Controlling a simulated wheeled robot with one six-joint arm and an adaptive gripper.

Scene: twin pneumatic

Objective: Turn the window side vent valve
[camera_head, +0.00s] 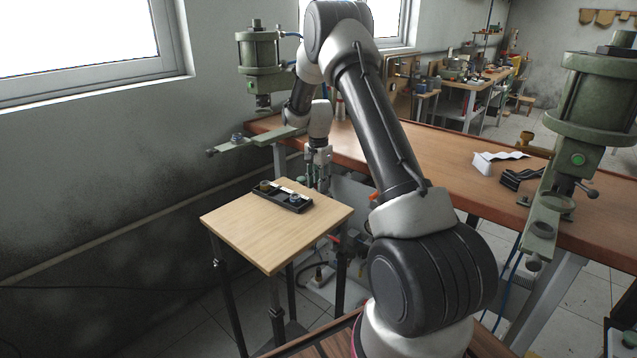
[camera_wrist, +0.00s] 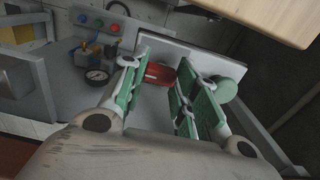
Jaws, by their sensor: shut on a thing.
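My gripper (camera_head: 318,180) points down beside the small wooden table, below the front edge of the workbench. In the wrist view its green-padded fingers (camera_wrist: 163,66) stand on both sides of a red valve handle (camera_wrist: 158,73) and are shut on it. The handle lies in front of a pale grey plate. The fingers hide part of it, and its exact turn angle is hard to tell. In the head view a small orange-red handle (camera_head: 334,239) shows low behind the table, below my gripper.
The wooden table (camera_head: 240,228) carries a black tray (camera_head: 262,195) with small parts. A green press (camera_head: 262,80) stands by the window, another (camera_head: 595,110) at the right. The wrist view shows a gauge (camera_wrist: 97,76) and coloured buttons (camera_wrist: 98,22). The workbench (camera_head: 440,140) extends behind my arm.

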